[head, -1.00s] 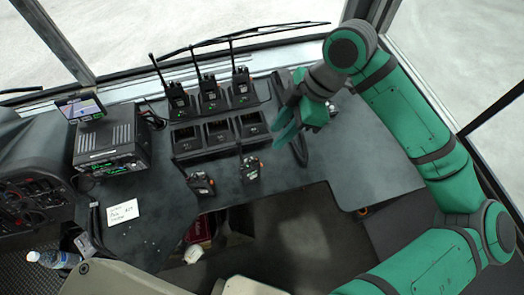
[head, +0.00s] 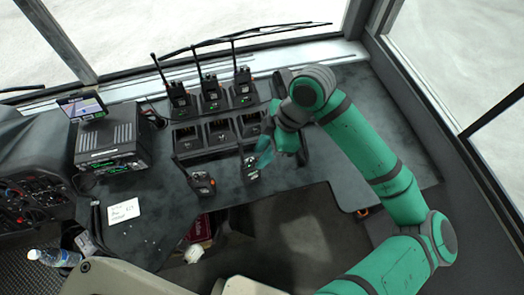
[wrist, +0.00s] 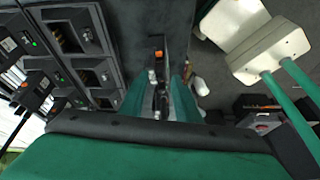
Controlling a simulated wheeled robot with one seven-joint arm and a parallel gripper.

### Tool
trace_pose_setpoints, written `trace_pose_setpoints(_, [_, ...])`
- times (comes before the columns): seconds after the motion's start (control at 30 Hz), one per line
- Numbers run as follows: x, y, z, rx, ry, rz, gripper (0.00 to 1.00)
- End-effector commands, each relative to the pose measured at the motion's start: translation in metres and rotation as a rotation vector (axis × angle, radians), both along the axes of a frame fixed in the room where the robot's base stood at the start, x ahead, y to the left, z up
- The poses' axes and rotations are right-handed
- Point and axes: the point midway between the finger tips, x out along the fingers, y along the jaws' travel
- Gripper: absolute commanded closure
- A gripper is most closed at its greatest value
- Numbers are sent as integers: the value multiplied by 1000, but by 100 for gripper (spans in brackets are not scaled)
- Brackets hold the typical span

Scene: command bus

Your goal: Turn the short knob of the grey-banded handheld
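Two black handhelds lie or stand on the dark desk in front of the chargers: one on the left (head: 201,184) and one on the right (head: 251,170). My gripper (head: 265,155) is close beside and above the right one. In the wrist view, a handheld (wrist: 158,76) with an orange part and small fittings at its top shows between my two teal fingers (wrist: 158,103). The fingers are apart, one on each side of it; contact cannot be told. I cannot make out a grey band or the short knob clearly.
Three more handhelds stand in the back charger row, one of them in the middle (head: 210,95). Empty charger slots (head: 219,132) lie in front. A radio box (head: 107,145) and white note (head: 123,210) are to the left. The desk right of my gripper is clear.

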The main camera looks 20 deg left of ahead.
Motion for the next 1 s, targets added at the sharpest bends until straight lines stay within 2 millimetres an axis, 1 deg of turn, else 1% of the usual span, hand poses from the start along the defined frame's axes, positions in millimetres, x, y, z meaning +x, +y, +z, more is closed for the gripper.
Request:
trace_pose_setpoints(0.27, [0, 0, -1, -1, -1, 0, 70])
trace_pose_setpoints(0.4, [0, 0, -1, -1, 0, 0, 100])
trace_pose_setpoints(0.67, [0, 0, -1, -2, -2, 28, 100])
trace_pose_setpoints(0.77, [2, 0, -1, -5, -2, 95, 100])
trace_pose_setpoints(1.0, [4, 3, -1, -4, -2, 345, 100])
